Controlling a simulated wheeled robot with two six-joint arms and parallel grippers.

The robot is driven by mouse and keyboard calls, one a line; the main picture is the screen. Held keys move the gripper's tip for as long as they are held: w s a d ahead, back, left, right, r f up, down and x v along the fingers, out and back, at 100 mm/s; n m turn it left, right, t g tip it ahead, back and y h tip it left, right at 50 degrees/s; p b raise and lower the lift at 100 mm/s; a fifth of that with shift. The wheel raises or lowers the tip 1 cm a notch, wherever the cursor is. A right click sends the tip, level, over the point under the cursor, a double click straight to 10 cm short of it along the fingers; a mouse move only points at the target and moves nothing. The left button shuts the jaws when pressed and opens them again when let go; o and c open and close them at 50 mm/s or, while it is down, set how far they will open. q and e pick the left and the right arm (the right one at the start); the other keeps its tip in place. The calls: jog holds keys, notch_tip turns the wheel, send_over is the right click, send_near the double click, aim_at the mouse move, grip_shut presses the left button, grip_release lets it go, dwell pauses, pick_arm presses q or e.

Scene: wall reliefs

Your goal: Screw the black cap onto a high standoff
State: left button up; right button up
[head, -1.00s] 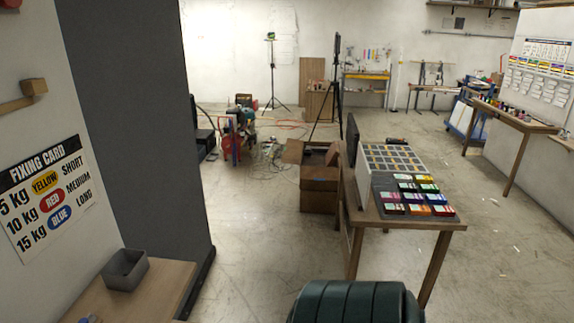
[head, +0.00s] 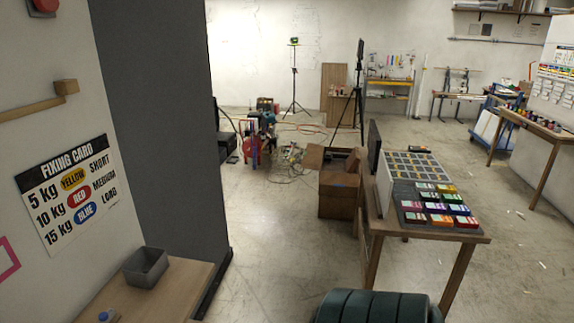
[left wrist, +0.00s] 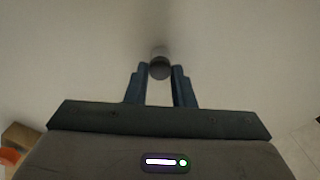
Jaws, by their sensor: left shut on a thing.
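In the left wrist view my left gripper (left wrist: 160,72) is shut on a small dark round piece, which looks like the black cap (left wrist: 160,70). It is held between the blue fingertips in front of a plain pale surface. A lighter grey part shows just above the cap; I cannot tell whether it is a standoff or part of the held piece, or whether they touch. The head view shows neither gripper and no clear standoff. My right gripper is out of view.
A fixing card (head: 68,195) hangs on the left wall, below a wooden rail (head: 30,105). A grey bin (head: 146,268) stands on a wooden bench (head: 185,290). A dark grey partition (head: 165,140) lies beyond. A table with coloured boxes (head: 440,205) stands right; open floor lies between.

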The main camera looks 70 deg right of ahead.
pick_arm(q)
jog(key=m, duration=0.5)
jog(key=o, duration=0.7)
jog(key=n, duration=0.5)
